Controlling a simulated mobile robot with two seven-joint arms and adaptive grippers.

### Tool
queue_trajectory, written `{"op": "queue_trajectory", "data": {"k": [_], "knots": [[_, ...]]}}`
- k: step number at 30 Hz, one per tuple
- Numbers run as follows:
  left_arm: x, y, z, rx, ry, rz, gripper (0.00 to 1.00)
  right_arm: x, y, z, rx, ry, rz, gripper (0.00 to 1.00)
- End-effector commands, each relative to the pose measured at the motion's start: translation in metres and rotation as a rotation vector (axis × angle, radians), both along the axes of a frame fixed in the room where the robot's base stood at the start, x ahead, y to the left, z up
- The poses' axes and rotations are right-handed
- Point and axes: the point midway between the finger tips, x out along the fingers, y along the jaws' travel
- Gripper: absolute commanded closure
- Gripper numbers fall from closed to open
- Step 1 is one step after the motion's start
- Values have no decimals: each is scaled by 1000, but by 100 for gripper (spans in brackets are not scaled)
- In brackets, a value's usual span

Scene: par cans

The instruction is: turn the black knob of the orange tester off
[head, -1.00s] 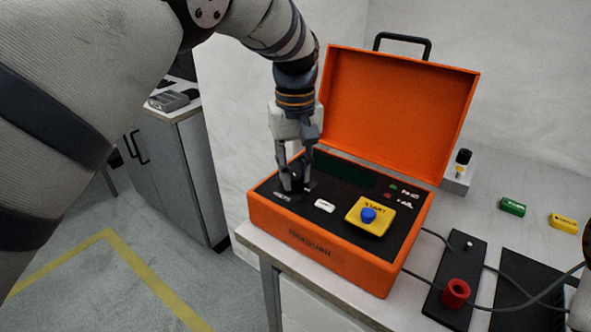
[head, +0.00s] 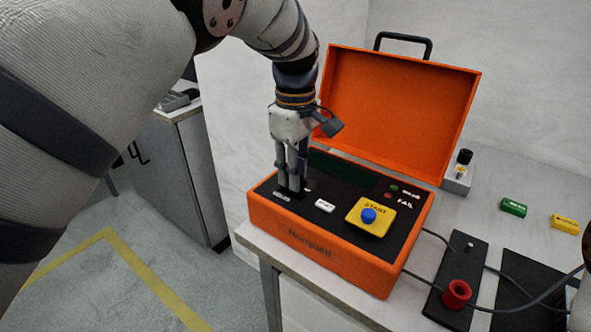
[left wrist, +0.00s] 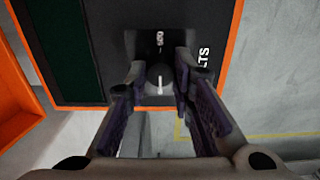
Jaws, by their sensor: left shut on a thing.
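The orange tester (head: 330,248) stands open on the bench, its lid raised at the back. My left gripper (head: 290,188) points down at the left part of its black panel, with its fingers close together. In the left wrist view the black knob (left wrist: 158,73) sits between the fingertips of my left gripper (left wrist: 160,76), which is shut on it. A white line on the knob runs up and down the picture, towards a small white label I cannot read clearly. In the head view the fingers hide the knob. My right gripper is out of view.
The raised lid (head: 398,110) stands behind.

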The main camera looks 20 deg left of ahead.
Motion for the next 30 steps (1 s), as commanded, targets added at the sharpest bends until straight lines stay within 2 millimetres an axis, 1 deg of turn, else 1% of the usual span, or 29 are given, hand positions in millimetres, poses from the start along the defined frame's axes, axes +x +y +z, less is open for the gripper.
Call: {"op": "queue_trajectory", "data": {"k": [15,16,18,26,28,30], "knots": [[0,0,1,1,0,17,100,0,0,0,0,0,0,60],[0,0,1,1,0,17,71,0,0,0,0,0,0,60],[0,0,1,1,0,16,57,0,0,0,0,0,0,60],[0,0,0,0,0,15,57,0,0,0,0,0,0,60],[0,0,4,0,-1,15,57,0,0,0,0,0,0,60],[1,0,15,0,-4,15,57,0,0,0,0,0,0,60]]}}
